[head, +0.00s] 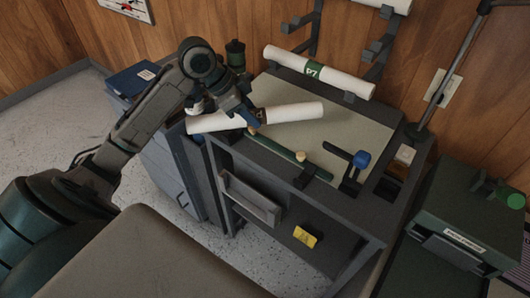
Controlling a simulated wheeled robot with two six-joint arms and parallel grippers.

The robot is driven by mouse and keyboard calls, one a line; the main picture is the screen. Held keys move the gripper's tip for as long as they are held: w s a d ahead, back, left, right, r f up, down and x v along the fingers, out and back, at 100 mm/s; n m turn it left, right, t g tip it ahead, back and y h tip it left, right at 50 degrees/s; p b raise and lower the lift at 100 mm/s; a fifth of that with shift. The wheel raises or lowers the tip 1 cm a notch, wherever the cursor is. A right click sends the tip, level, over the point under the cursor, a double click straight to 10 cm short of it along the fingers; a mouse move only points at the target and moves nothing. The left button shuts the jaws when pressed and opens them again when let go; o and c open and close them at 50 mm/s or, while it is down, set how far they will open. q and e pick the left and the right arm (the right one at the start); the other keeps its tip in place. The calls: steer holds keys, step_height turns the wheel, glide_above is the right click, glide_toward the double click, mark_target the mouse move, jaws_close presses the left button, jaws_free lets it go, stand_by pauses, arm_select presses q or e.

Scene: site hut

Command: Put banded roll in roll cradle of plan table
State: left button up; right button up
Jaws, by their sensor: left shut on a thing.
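My left gripper (248,116) is shut around the middle of a white roll (293,111) and holds it slanting over the front left of the plan table (345,128). A blue patch shows at the grip; I cannot tell whether it is a band or part of the fingers. Another white roll (350,83) with a green, lettered band lies along the back of the table, near the wall brackets. Dark holders, one with a blue knob (361,159), stand at the table's front edge; I cannot tell whether they form the roll cradle. My right gripper is out of view.
Dark wall brackets (376,47) rise behind the table, with another white roll (387,3) at the top. A dark green bar (290,157) lies along the front edge. A blue book (132,80) lies at left; a green box (467,215) stands at right.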

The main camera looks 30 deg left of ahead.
arm_select(q)
steer(key=shift+d, duration=0.2)
steer(key=shift+m, duration=0.3)
step_height(320, 180, down, 9)
steer(key=shift+d+r+p, duration=0.15)
steer(key=shift+p, duration=0.45)
steer(key=shift+f, duration=0.4)
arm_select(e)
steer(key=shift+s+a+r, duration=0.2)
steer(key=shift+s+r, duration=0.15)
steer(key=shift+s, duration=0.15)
arm_select(q)
steer(key=shift+f, duration=0.15)
steer(key=o, duration=1.1)
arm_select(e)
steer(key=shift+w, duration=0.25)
